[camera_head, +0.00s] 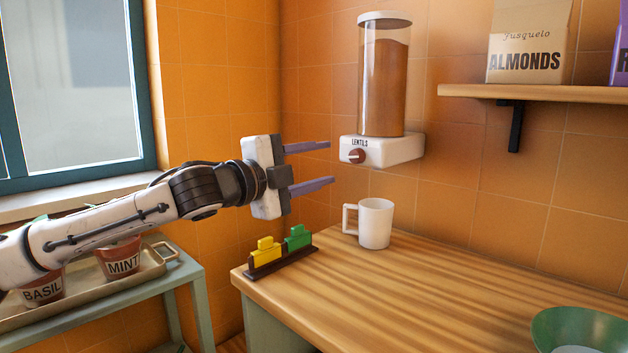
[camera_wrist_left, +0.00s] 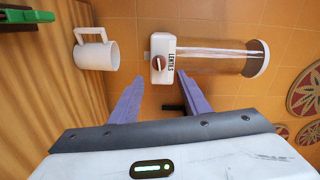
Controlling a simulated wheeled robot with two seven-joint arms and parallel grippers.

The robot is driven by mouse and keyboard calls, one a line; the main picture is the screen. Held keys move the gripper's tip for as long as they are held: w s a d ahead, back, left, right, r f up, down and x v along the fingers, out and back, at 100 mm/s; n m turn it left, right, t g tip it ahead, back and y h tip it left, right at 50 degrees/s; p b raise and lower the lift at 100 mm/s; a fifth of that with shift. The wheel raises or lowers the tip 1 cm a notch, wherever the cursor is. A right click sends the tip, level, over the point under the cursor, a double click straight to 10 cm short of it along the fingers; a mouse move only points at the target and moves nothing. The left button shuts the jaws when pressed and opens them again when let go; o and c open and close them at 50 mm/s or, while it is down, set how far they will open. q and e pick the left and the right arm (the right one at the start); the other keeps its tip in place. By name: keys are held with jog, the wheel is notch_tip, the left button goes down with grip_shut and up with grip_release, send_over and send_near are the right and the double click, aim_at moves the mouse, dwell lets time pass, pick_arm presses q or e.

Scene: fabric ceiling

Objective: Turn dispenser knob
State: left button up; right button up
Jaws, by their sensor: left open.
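The lentil dispenser (camera_head: 400,150) is fixed to the tiled wall, with a clear cylinder (camera_head: 384,85) of brown lentils above a white base. Its round brown knob (camera_head: 357,156) with a pale mark is on the front of the base, beside the LENTILS label. The knob also shows in the left wrist view (camera_wrist_left: 159,62). A white mug (camera_head: 375,223) stands on the counter below the dispenser. My left gripper (camera_head: 326,164) is open and empty, to the left of the knob and apart from it. It also shows in the left wrist view (camera_wrist_left: 155,88). My right gripper is not in view.
A wooden counter (camera_head: 420,285) holds yellow and green clips (camera_head: 280,250) on a dark rack and a green bowl (camera_head: 578,328). A shelf (camera_head: 540,93) with an almonds bag (camera_head: 528,42) is at the right. Basil and mint pots (camera_head: 120,258) stand on a tray at left.

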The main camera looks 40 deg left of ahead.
pick_arm(q)
jog(key=shift+s+d+b, duration=0.1)
jog(key=shift+s+b, duration=0.55)
jog(key=shift+s, duration=0.1)
dwell(0.6)
dwell(0.9)
